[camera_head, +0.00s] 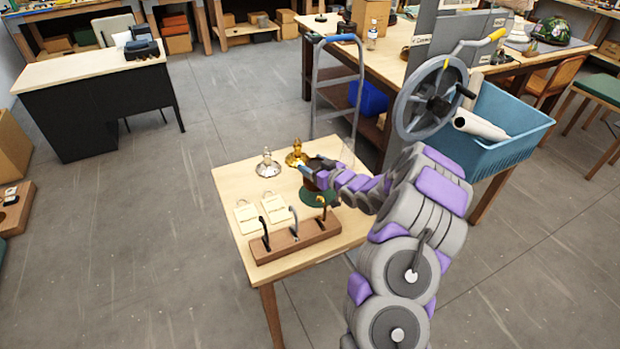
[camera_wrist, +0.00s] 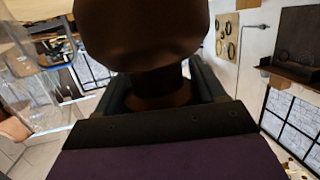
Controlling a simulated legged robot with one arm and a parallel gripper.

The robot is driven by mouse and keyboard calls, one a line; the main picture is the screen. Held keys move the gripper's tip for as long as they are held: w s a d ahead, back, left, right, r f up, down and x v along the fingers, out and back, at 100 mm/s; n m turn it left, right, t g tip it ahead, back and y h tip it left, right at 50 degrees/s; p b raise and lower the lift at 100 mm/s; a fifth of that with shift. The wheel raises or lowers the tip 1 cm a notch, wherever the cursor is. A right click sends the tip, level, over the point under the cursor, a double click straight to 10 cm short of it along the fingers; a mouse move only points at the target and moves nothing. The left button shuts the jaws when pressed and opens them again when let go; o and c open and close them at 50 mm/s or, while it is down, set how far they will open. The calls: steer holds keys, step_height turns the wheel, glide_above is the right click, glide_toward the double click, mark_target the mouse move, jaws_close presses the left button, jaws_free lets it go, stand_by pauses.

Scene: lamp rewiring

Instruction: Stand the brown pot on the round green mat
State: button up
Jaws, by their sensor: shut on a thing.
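The brown pot (camera_wrist: 140,35) fills the top middle of the wrist view, dark and glossy. Its narrower part sits between the two dark fingers of my gripper (camera_wrist: 160,88), which is shut on it. In the head view the pot (camera_head: 311,183) is small and partly hidden by my gripper (camera_head: 308,169). The round green mat (camera_head: 318,199) lies on the small wooden table just below the pot in the picture. I cannot tell whether the pot touches the mat.
A silver lamp part (camera_head: 267,164) and a brass one (camera_head: 297,153) stand behind on the small table (camera_head: 232,178). A wooden rack (camera_head: 296,243) with several upright hooked pieces stands in front, beside pale cards (camera_head: 247,217). A blue bin (camera_head: 500,130) is at the right.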

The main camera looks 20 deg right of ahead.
steer(key=d+f, duration=0.3)
steer(key=shift+d+f+b, duration=0.15)
steer(key=shift+f+b, duration=0.05)
steer(key=shift+b, duration=0.1)
steer(key=a, duration=0.4)
steer(key=shift+f, duration=0.15)
steer(key=o, duration=1.3)
steer(key=shift+d, duration=0.65)
steer(key=shift+o, duration=0.5)
steer(key=shift+d, duration=0.1)
steer(key=shift+a, duration=0.35)
steer(key=p+v, duration=0.2)
steer(key=v, duration=1)
steer(key=shift+d, duration=0.25)
steer(key=shift+f, duration=0.15)
